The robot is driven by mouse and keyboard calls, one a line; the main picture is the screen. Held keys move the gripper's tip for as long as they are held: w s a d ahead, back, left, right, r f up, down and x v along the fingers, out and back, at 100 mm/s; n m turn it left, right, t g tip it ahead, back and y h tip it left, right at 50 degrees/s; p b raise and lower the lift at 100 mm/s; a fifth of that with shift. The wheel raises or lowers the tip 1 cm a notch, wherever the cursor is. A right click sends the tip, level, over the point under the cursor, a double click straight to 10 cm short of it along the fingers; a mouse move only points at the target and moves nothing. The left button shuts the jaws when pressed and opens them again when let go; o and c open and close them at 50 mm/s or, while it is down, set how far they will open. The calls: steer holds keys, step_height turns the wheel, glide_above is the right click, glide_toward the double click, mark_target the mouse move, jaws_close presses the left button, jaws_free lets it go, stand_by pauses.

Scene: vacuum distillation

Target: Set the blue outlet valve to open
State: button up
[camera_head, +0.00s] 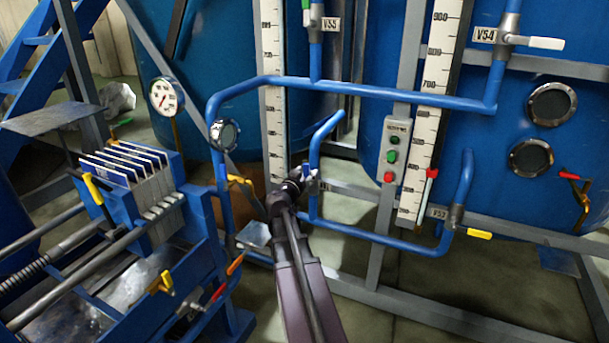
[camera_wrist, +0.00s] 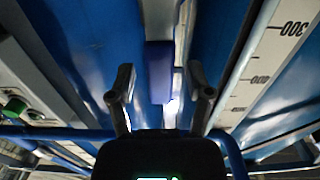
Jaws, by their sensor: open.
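My gripper (camera_head: 303,181) is in the middle of the head view, at a blue vertical pipe, with the arm reaching up from the bottom. In the wrist view my gripper (camera_wrist: 161,82) has its two dark fingers apart. A darker blue, flat-ended piece (camera_wrist: 159,70), which looks like the blue valve's handle, shows between the fingers with gaps on both sides. I cannot tell how deep it sits between them. In the head view the valve is mostly hidden by my gripper, so its setting cannot be told.
Blue pipes (camera_head: 375,238) run beside and right of my gripper. A yellow-handled valve (camera_head: 479,234) is at lower right. A white scale (camera_head: 273,95) stands behind. A button box (camera_head: 394,152) is to the right, and a blue plate press (camera_head: 150,200) to the left.

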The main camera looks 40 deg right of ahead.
steer(key=v, duration=1.2)
steer(key=shift+s, duration=0.1)
stand_by(0.5)
